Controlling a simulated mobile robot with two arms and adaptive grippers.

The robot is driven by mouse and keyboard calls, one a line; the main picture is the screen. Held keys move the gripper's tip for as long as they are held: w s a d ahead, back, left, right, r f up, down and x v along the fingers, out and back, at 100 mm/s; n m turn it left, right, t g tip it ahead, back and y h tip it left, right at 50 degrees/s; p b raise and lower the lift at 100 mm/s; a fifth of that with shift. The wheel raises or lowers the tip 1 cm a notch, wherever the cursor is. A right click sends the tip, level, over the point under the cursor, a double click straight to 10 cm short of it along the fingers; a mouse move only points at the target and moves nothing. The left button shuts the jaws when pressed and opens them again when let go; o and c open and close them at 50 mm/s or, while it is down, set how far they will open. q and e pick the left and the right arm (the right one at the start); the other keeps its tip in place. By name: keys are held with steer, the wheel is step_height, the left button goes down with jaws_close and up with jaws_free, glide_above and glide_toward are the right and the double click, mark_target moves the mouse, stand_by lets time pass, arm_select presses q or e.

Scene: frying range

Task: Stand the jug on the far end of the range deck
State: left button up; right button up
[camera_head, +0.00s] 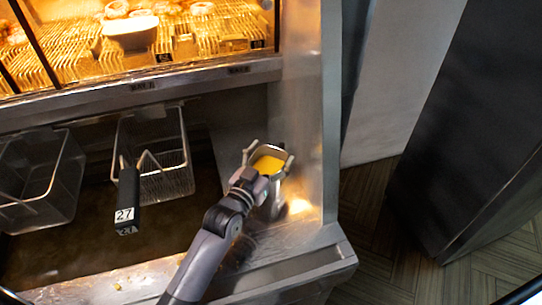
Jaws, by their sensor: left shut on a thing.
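The jug (273,190) is a metal vessel with yellow contents showing at its top. It is near the right end of the range deck (262,246), close to the metal side wall. My left gripper (268,158) is shut on the jug, with a finger at either side of its rim. My left arm covers part of the jug's front, and I cannot tell whether its base touches the deck. My right gripper is not in view.
A wire fry basket (164,178) with a black handle marked 27 hangs left of the jug. Another basket (35,185) is at the far left. A lit, heated rack (190,42) with food is above. Beyond the range's right end is open floor (362,205).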

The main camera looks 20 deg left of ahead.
arm_select(q)
steer(key=shift+r, duration=0.1)
steer(key=o, duration=1.5)
steer(key=shift+f, duration=0.25)
steer(key=o, duration=0.4)
steer(key=shift+o, duration=0.2)
steer(key=shift+r, duration=0.1)
steer(key=shift+r, duration=0.15)
steer(key=s+a+b, duration=0.2)
steer(key=s, duration=1)
